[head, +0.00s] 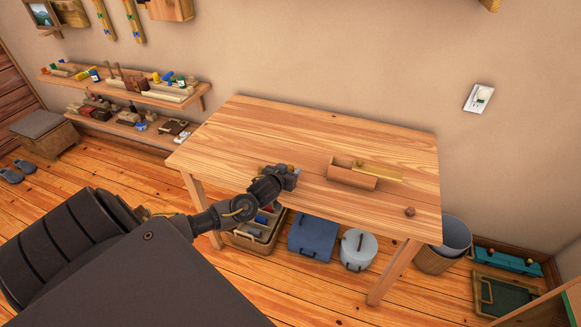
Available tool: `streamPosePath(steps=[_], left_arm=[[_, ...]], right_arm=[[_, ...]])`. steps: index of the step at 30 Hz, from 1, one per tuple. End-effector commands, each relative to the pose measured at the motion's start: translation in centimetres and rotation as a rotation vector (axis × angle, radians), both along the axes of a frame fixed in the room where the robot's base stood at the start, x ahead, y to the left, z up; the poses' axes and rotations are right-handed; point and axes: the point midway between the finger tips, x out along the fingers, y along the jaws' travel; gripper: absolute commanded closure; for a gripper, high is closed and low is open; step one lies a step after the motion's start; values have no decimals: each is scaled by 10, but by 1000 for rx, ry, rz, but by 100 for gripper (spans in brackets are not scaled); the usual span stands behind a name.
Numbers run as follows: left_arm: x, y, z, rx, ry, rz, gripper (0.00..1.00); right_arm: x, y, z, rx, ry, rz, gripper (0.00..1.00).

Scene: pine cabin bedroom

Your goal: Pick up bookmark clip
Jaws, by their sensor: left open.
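My left gripper (291,173) is over the wooden table near its middle, and its arm comes in from the lower left. The jaws are open, but they are small in the picture and the space between them is hard to make out. I cannot clearly pick out the bookmark clip. Small patches of colour show right at the gripper, and I cannot tell whether they are part of it or a small thing there. My right gripper is not in view.
The table (290,125) holds an open wooden box (350,180) with a yellowish flat piece, right of my gripper. A small brown round thing (409,211) lies near the right front corner. The back of the table is clear. Bins stand below; loaded wall shelves (150,92) are at left.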

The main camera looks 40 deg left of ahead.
Motion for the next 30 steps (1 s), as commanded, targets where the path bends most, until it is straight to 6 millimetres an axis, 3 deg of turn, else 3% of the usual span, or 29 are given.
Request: streamPosePath(steps=[6, 16, 26, 30], left_arm=[[25, 7, -7, 1, -1, 1, 53], [29, 7, -10, 1, 0, 0, 54], [29, 7, -10, 1, 0, 0, 97], [29, 7, -10, 1, 0, 0, 100]], right_arm=[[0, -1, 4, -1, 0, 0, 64], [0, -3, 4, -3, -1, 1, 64], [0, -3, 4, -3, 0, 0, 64], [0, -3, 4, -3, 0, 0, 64]])
